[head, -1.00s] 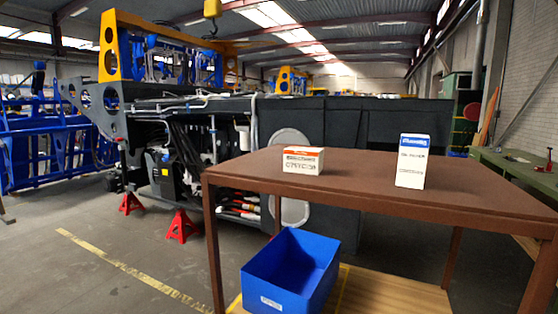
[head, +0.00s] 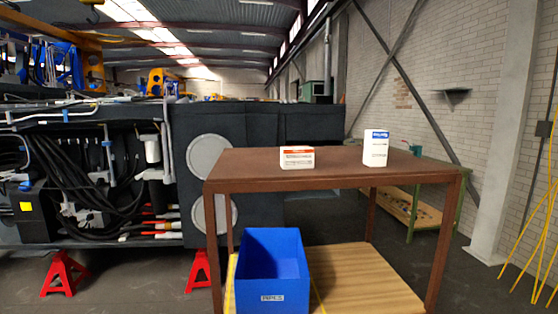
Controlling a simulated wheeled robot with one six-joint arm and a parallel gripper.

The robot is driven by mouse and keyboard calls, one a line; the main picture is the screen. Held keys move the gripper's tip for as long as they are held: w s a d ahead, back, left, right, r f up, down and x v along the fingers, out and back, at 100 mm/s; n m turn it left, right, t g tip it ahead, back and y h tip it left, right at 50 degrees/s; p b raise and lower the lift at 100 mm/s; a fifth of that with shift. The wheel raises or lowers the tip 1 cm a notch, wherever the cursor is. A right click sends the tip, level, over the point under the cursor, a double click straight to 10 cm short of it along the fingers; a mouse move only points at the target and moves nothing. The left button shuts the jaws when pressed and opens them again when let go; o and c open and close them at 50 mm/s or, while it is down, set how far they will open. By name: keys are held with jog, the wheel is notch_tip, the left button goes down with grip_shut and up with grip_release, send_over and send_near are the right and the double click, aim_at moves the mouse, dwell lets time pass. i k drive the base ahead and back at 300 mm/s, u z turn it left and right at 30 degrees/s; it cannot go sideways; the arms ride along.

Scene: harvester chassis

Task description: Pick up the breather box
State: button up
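Two small cartons stand apart on the brown table (head: 240,170). One is a low, wide white carton with an orange top band (head: 297,158), left of the table's middle. The other is a taller, upright white carton with a blue top band (head: 376,148), farther right. The lettering is too small to read, so I cannot tell which one is the breather box. My gripper is not in view, and nothing is seen touching either carton.
A blue open bin (head: 272,272) stands on the wooden lower shelf (head: 370,275) under the tabletop. The dark harvester chassis (head: 255,135) stands behind and left, with red stands (head: 63,273) beneath. A green bench (head: 415,205) is behind the table.

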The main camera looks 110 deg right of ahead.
aim_at(291, 157)
jog(key=z, duration=1.45)
